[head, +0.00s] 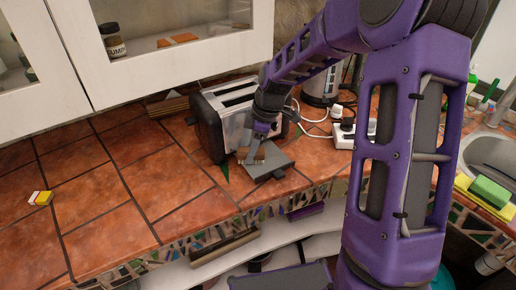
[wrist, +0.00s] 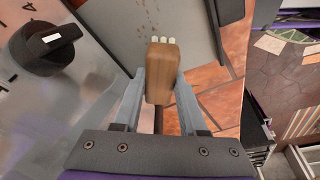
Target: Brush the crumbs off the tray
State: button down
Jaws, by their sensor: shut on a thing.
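The grey tray (head: 272,163) lies on the tiled counter in front of the toaster (head: 236,112). In the wrist view, brown crumbs (wrist: 149,18) are scattered on the bare tray (wrist: 115,22) at the top of the picture. My gripper (head: 254,150) is over the tray's left part. In the wrist view, my gripper (wrist: 157,90) is shut on a brown wooden brush (wrist: 162,72). Its pale bristles point toward the crumbs. I cannot tell whether they touch the tray. The toaster's black knob (wrist: 45,45) is at the left there.
A white power strip (head: 343,135) with plugs and cables is right of the toaster. A small yellow, white and red block (head: 40,198) lies on the far left. A green sponge (head: 490,192) is by the sink. The left counter is mostly clear. The counter's mosaic edge is close to the tray.

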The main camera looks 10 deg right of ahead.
jog(key=shift+s+a+b, duration=0.15)
jog(key=shift+s+a, duration=0.1)
jog(key=shift+a, duration=1.1)
jog(key=shift+s+a+b, duration=0.15)
jog(key=shift+s+a, duration=0.1)
jog(key=shift+a, duration=1.05)
jog(key=shift+r+p, duration=0.7)
jog(key=shift+r, duration=2.3)
notch_tip(320, 180, up, 3)
jog(key=shift+f, duration=0.1)
